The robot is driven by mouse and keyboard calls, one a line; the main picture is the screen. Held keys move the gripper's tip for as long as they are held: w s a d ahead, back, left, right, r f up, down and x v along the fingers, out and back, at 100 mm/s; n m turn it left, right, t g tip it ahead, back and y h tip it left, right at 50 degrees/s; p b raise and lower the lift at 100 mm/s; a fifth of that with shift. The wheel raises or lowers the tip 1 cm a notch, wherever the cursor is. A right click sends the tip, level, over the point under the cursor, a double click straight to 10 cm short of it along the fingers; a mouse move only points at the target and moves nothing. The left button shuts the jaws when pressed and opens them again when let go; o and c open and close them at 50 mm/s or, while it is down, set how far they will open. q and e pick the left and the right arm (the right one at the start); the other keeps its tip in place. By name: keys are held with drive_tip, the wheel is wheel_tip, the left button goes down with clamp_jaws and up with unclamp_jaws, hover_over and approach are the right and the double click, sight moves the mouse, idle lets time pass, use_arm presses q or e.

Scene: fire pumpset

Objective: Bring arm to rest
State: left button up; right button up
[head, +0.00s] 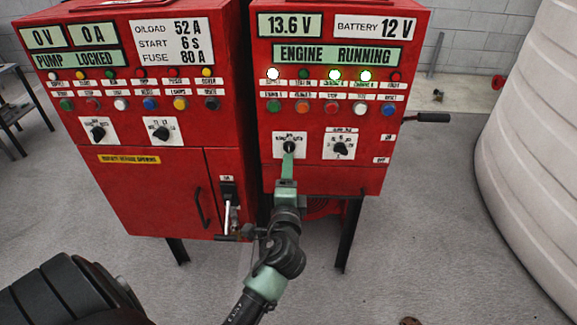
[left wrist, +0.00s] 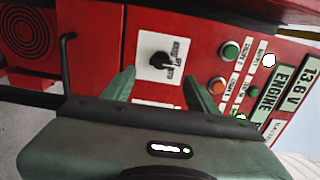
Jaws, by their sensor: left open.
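My left gripper (head: 288,162) is green and reaches up to the front of the right red cabinet (head: 325,182). It points at a black rotary selector knob (head: 289,147) on a white plate. In the left wrist view, its two green fingers (left wrist: 158,76) are spread apart with nothing between them. The knob (left wrist: 160,60) shows beyond the fingertips, apparently clear of them. The display on this cabinet (head: 337,55) reads ENGINE RUNNING, and some of its lamps are lit. My right gripper is not in view.
The left red cabinet (head: 140,185) stands beside the right one, with a lever handle (head: 231,212) low on its front. A black handle (head: 426,118) sticks out on the right. A large pale ribbed tank (head: 535,130) stands at far right. Grey floor (head: 420,230) is clear between.

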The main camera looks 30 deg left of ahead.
use_arm(q)
drive_tip(key=shift+s+d, duration=0.2)
drive_tip(key=shift+s, duration=0.2)
drive_tip(key=s+d+f+g+h, duration=0.1)
drive_tip(key=d+f+g+h, duration=0.15)
drive_tip(key=f, duration=0.85)
drive_tip(key=d+f+g+h, duration=0.1)
drive_tip(key=d+f+h, duration=0.15)
drive_tip(key=f, duration=0.85)
drive_tip(key=s+d+f+n+g+h, duration=0.15)
drive_tip(key=s+f, duration=0.25)
drive_tip(key=f, duration=0.4)
drive_tip(key=s+d+f+n+g+h, duration=0.1)
drive_tip(key=s+d+f+g, duration=0.15)
drive_tip(key=s+f, duration=0.45)
drive_tip(key=s+d+f+n+g+h, duration=0.1)
drive_tip(key=s+d+f+n+g, duration=0.15)
drive_tip(key=s+f, duration=1.05)
drive_tip(key=s+a+f+n+g, duration=0.1)
drive_tip(key=s+f, duration=0.3)
drive_tip(key=s, duration=0.6)
drive_tip(key=s+a+f+n+g, duration=0.1)
drive_tip(key=s+f+n+g, duration=0.2)
drive_tip(key=s, duration=0.7)
wheel_tip(320, 180, down, 2)
drive_tip(key=shift+s+f+h, duration=0.15)
drive_tip(key=shift+s+h, duration=0.1)
drive_tip(key=shift+h, duration=0.1)
